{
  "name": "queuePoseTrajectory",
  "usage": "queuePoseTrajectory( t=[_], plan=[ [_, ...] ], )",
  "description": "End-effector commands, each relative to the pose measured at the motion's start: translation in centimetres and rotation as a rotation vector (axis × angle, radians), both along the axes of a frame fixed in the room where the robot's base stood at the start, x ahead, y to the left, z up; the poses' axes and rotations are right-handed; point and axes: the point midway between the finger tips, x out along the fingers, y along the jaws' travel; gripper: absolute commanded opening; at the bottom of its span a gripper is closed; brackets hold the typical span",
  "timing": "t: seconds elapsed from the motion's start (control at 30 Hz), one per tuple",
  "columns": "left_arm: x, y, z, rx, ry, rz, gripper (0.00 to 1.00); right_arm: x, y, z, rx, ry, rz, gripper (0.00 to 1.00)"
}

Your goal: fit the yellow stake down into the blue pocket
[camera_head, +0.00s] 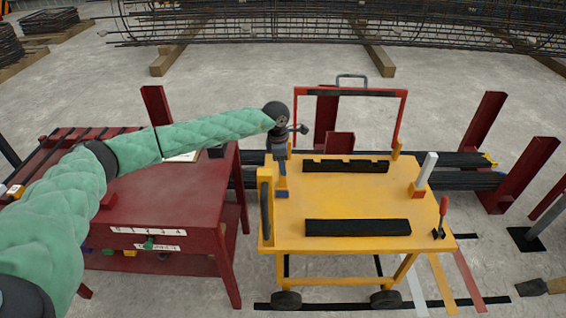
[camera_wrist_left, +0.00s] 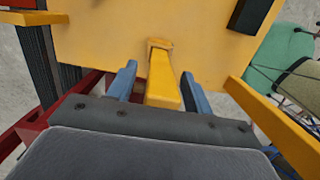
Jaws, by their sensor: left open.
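The yellow stake (camera_head: 282,169) stands about upright at the left edge of the yellow cart top, below my left gripper (camera_head: 281,152). In the left wrist view the yellow stake (camera_wrist_left: 163,80) lies between the two blue-grey fingers of my left gripper (camera_wrist_left: 158,88), with a gap on each side. The fingers are open. I cannot make out the blue pocket in that view. My right gripper is not in view.
The yellow cart top (camera_head: 340,200) carries two black rails (camera_head: 358,227), a white stake (camera_head: 427,168) in an orange base and a red-handled tool (camera_head: 443,210). A red table (camera_head: 180,195) stands left. The cart's red frame (camera_head: 350,91) rises behind.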

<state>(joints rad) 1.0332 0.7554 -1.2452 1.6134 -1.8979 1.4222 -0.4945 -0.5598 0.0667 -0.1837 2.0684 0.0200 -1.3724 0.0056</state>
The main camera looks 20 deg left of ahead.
Motion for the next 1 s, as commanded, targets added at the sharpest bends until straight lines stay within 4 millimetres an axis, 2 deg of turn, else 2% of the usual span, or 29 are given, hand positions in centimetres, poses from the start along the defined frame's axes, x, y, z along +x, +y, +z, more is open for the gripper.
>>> queuePoseTrajectory(
  t=[0.17, 0.63, 1.0],
  plan=[
    [0.0, 0.1, 0.7, 0.000, -0.001, 0.000, 0.51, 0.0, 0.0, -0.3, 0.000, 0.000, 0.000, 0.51],
    [-0.2, 0.9, 7.0, -0.001, -0.001, 0.000, 0.51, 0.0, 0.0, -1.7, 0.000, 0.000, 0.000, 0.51],
    [-0.2, 0.9, 7.8, -0.001, 0.000, 0.000, 0.51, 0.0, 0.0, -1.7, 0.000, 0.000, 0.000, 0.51]
  ],
)
